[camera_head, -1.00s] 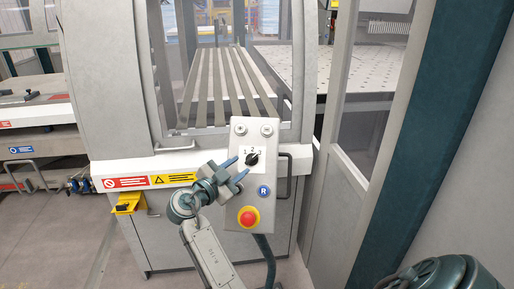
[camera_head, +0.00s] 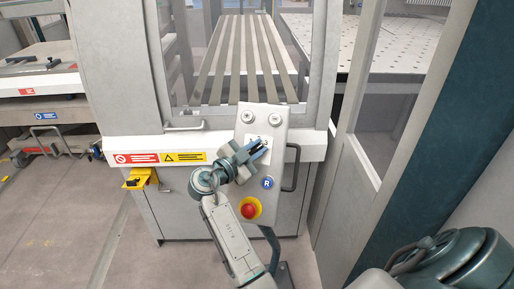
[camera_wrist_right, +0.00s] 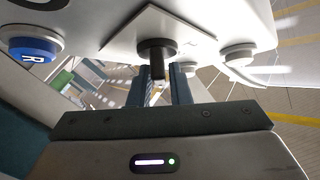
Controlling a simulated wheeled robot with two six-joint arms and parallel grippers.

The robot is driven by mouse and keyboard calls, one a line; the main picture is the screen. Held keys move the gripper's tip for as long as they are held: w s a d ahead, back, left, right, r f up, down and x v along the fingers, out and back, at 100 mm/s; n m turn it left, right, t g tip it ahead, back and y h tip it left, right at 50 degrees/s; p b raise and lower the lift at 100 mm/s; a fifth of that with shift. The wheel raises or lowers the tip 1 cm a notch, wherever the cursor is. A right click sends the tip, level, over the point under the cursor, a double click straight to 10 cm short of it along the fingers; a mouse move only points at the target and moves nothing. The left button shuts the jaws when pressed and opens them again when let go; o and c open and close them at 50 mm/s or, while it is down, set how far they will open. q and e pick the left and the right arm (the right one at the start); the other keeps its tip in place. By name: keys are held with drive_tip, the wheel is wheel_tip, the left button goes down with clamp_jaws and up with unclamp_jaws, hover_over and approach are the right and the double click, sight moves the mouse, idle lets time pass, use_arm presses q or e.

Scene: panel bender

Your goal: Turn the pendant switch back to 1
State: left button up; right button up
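The pendant (camera_head: 235,200) is a light grey box on a post. Its black rotary switch (camera_wrist_right: 157,48) sits on a white label plate (camera_wrist_right: 180,28). In the head view the label's numbers are mostly covered by my right gripper (camera_head: 258,151), so I cannot tell which one the switch points to. In the right wrist view the gripper's blue fingers (camera_wrist_right: 158,84) stand on either side of the switch's handle. Narrow gaps seem to show between fingers and handle, so the gripper looks open around it. My left gripper is not in view.
Below the switch are a blue R button (camera_head: 267,183) and a red emergency stop (camera_head: 249,210) on yellow. A dark handle (camera_head: 291,168) is right of the pendant. The machine's front (camera_head: 180,200) stands behind it. Open floor (camera_head: 60,220) lies at the left.

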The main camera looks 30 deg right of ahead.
clamp_jaws()
